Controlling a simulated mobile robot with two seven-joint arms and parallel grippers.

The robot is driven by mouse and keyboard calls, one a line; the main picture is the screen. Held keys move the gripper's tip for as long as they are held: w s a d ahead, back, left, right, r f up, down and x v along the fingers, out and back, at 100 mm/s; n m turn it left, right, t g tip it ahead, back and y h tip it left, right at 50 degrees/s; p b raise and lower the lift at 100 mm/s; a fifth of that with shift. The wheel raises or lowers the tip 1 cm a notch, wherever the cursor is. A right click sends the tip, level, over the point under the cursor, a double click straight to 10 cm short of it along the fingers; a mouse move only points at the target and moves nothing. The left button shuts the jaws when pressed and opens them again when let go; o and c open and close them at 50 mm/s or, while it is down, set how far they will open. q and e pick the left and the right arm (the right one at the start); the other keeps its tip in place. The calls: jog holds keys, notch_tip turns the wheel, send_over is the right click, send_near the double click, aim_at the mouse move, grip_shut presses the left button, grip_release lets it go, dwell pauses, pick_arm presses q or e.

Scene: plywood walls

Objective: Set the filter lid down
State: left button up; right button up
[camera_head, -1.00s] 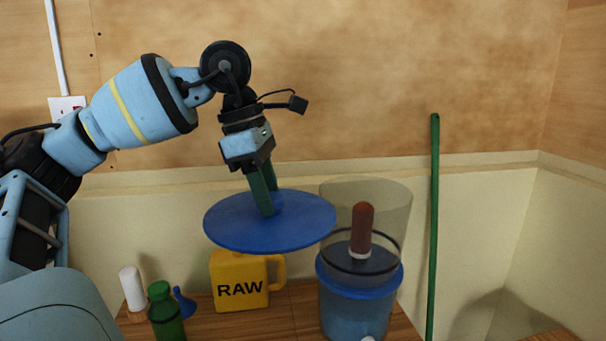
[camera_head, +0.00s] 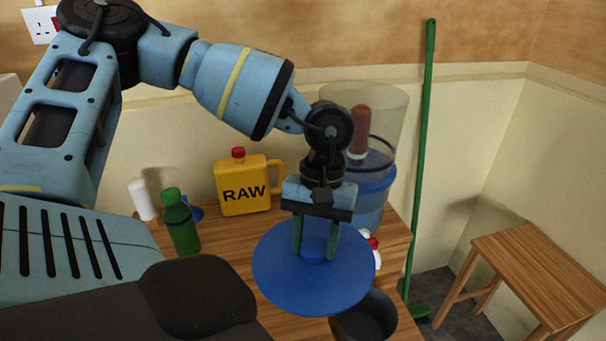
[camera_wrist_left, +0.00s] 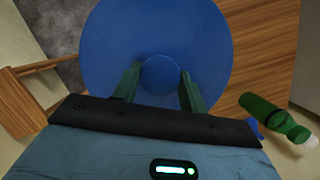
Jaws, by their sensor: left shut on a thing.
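The filter lid (camera_head: 285,280) is a round blue disc with a blue knob at its centre. My left gripper (camera_head: 316,252) is shut on that knob with its green fingers, and the lid hangs tilted in the head view over the front of the wooden table. The left wrist view also shows the lid (camera_wrist_left: 110,40) between and beyond the fingers (camera_wrist_left: 160,85). The clear filter vessel (camera_head: 378,190) with a blue band stands behind my gripper, partly hidden by it, with a reddish-brown filter candle (camera_head: 358,130) inside. My right gripper is not in view.
A yellow RAW jug (camera_head: 243,190), a green bottle (camera_head: 180,222) and a white cylinder (camera_head: 142,200) stand at the table's back left. A dark bowl (camera_head: 372,322) is partly under the lid. A red-and-white item (camera_head: 374,248) sits beside it. A green broom (camera_head: 422,150) and wooden stool (camera_head: 540,265) are right.

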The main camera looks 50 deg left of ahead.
aim_at(349, 291)
pick_arm(q)
jog(key=shift+s+f+m, duration=0.1)
jog(key=shift+f+m, duration=0.7)
jog(key=shift+f, duration=0.1)
jog(key=a, duration=0.2)
jog(key=a+m, duration=0.1)
jog(key=shift+a+f+y, duration=0.3)
jog(key=shift+a+f, duration=0.1)
jog(key=s+a+f+n+h, duration=0.15)
jog(key=s+a+n, duration=0.35)
jog(key=a, duration=0.6)
jog(key=w+d+f+m, duration=0.1)
jog(key=d+m, duration=0.1)
jog(key=d, duration=0.5)
jog(key=w+d+f+m+y, duration=0.1)
jog(key=d+m, duration=0.2)
jog(key=d, duration=0.5)
jog(key=w+d+f+m+y, duration=0.1)
jog(key=d+m, duration=0.2)
jog(key=d, duration=0.4)
jog(key=shift+w+d+f, duration=0.2)
jog(key=shift+w, duration=0.15)
jog(key=shift+d+r+m+y, duration=0.15)
jog(key=shift+d+m+y, duration=0.1)
jog(key=shift+d+m, duration=0.2)
jog(key=shift+w, duration=0.1)
